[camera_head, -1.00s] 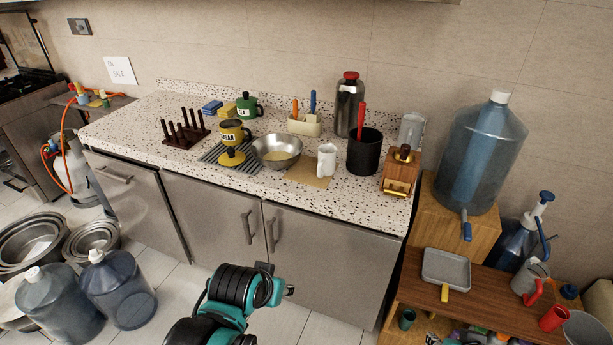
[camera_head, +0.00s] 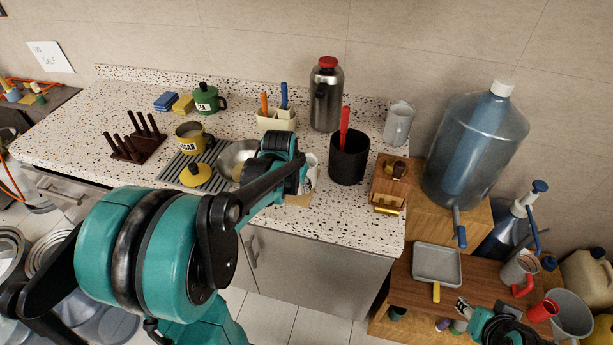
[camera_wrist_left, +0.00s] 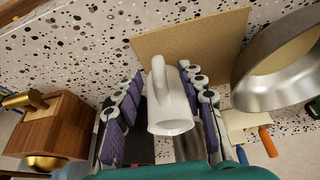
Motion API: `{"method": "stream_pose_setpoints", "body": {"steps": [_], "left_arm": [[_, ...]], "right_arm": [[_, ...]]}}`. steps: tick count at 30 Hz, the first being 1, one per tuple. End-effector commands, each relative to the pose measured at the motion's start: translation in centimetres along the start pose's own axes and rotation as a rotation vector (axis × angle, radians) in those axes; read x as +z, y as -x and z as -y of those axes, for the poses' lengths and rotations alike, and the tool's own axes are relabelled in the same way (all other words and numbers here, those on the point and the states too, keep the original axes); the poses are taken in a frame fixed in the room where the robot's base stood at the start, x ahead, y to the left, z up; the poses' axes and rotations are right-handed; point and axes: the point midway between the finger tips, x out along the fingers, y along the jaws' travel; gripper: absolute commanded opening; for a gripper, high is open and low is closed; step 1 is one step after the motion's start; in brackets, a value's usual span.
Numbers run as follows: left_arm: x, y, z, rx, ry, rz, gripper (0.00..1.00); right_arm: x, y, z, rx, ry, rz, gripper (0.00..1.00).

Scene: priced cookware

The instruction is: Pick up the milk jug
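The milk jug, a small white jug (camera_head: 312,172) with a handle, stands on a tan board on the counter, partly hidden behind my left arm in the head view. In the left wrist view the jug (camera_wrist_left: 170,110) lies between the two fingers of my left gripper (camera_wrist_left: 160,80). These fingers are spread on either side of it, with a gap at least on the left. In the head view the left gripper (camera_head: 287,158) is over the counter beside the jug, its fingers hidden. Part of my right arm shows at the bottom right, its gripper unclear.
A metal bowl (camera_head: 235,157) stands close left of the jug. A black utensil holder (camera_head: 348,160) and a wooden grinder (camera_head: 389,188) stand to the right. A steel flask (camera_head: 326,100), a cream caddy (camera_head: 276,122) and a clear pitcher (camera_head: 398,125) are behind.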

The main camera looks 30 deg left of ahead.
Motion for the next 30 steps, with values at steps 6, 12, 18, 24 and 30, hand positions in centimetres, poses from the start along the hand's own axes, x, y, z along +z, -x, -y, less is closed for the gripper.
{"method": "stream_pose_setpoints", "body": {"steps": [6,12,18,24,30], "left_arm": [[-0.1,-3.7,-0.3,0.0,0.001,-0.001,0.4],[-0.2,-3.9,-0.3,0.0,0.001,-0.001,0.4],[-0.2,-3.9,-0.3,0.0,0.001,-0.001,0.03],[-0.3,-3.9,-0.3,0.0,0.0,-0.002,0.0],[-0.3,-3.8,-0.3,0.0,0.0,-0.001,0.0]], "right_arm": [[1.1,-1.6,0.0,0.0,0.0,0.0,0.4],[1.1,-1.5,0.0,0.0,0.0,0.0,0.4],[1.0,-1.5,0.0,0.0,0.0,0.0,0.4],[1.0,-1.5,0.0,0.0,0.0,0.0,0.4],[1.0,-1.5,0.0,0.0,0.0,0.0,0.4]]}}
